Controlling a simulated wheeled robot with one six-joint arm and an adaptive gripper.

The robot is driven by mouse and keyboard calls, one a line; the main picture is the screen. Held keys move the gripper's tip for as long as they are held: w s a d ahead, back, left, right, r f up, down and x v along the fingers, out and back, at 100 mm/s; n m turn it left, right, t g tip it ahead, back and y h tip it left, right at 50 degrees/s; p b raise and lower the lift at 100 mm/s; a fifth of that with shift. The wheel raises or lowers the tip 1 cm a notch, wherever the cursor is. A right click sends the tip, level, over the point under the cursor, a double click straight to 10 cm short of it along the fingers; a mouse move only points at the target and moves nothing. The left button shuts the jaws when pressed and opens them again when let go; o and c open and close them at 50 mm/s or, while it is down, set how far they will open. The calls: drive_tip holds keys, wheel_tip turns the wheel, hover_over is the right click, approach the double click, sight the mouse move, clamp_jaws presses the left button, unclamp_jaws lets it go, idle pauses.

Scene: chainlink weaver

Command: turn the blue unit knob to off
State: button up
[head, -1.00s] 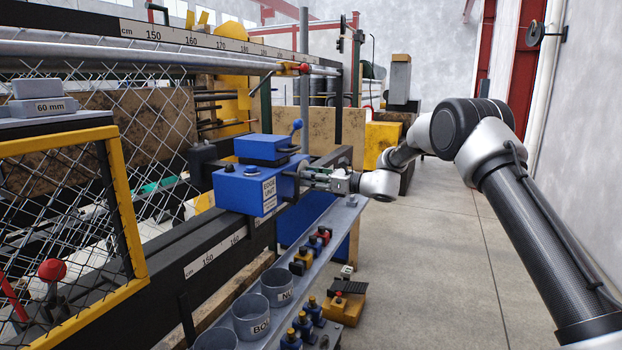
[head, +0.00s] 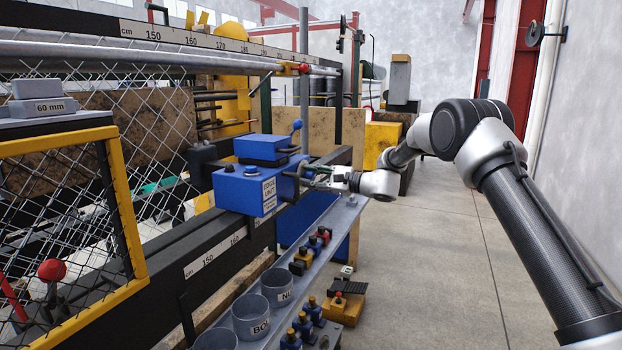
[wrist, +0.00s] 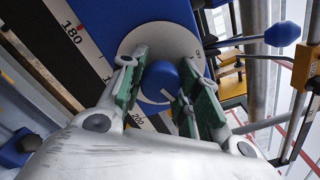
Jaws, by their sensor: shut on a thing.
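The blue unit (head: 240,188) is a blue box labelled "EDGE UNIT", mounted on the dark rail. Its round blue knob (wrist: 158,80) sits on a white dial plate (wrist: 175,36) in the wrist view. A white mark shows on the knob's lower right part. In the head view my gripper (head: 306,178) is at the unit's right face, and the fingers hide the knob there.
A lever with a blue ball (head: 297,125) stands above the unit; it also shows at upper right in the wrist view (wrist: 283,34). A grey shelf with cups (head: 279,286) and coloured fittings runs below. The floor (head: 440,260) at right is clear.

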drive_tip(key=n, duration=1.4)
idle(0.7)
drive_tip(key=o, duration=1.1)
drive_tip(key=shift+c, duration=0.2)
drive_tip(key=v, duration=1.2)
